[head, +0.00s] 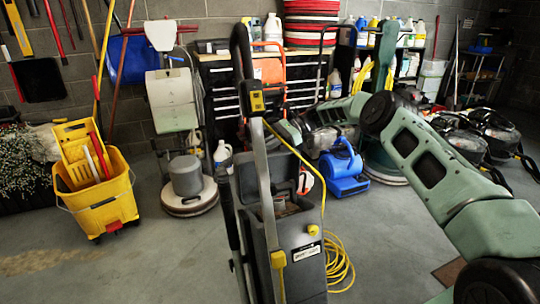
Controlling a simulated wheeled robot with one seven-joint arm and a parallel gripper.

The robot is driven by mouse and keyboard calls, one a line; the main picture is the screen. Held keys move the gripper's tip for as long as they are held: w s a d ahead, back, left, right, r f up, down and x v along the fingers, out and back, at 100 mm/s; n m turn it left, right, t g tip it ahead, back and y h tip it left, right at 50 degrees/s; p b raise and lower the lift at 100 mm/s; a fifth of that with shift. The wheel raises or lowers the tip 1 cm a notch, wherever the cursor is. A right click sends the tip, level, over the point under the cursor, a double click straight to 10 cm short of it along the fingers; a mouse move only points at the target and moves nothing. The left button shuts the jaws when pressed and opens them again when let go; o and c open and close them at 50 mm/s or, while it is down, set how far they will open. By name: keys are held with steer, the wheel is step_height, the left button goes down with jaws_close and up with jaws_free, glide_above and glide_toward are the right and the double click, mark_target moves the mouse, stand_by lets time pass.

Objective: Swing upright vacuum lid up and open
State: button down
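The upright vacuum (300,255) stands in the middle foreground, with a grey body and a tall dark handle (240,55) rising to the upper left. A yellow cord runs along its handle and side. The top of its body shows a dark recess; I cannot tell clearly how the lid sits. My green-grey arm comes in from the lower right, bends at a dark joint and reaches left behind the vacuum's upper part. My gripper (286,131) is at the arm's far end, near the vacuum's handle and above its body. Its fingers are small, dark and partly hidden.
A yellow mop bucket (103,195) and a floor machine (188,185) stand to the left. A blue blower (343,168) is behind the vacuum. Yellow cord (338,265) lies coiled on the floor at its right. Shelves and a black tool chest line the wall. Floor at left front is clear.

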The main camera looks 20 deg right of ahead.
steer(key=shift+w+f+b, duration=0.25)
steer(key=shift+w+b, duration=0.35)
steer(key=shift+b, duration=0.05)
steer(key=shift+w+f+b, duration=0.25)
steer(key=shift+w+b, duration=0.35)
steer(key=shift+b, duration=0.05)
steer(key=c, duration=1.8)
jaws_free()
steer(key=shift+a, duration=0.1)
steer(key=shift+o, duration=0.2)
steer(key=shift+r, duration=0.1)
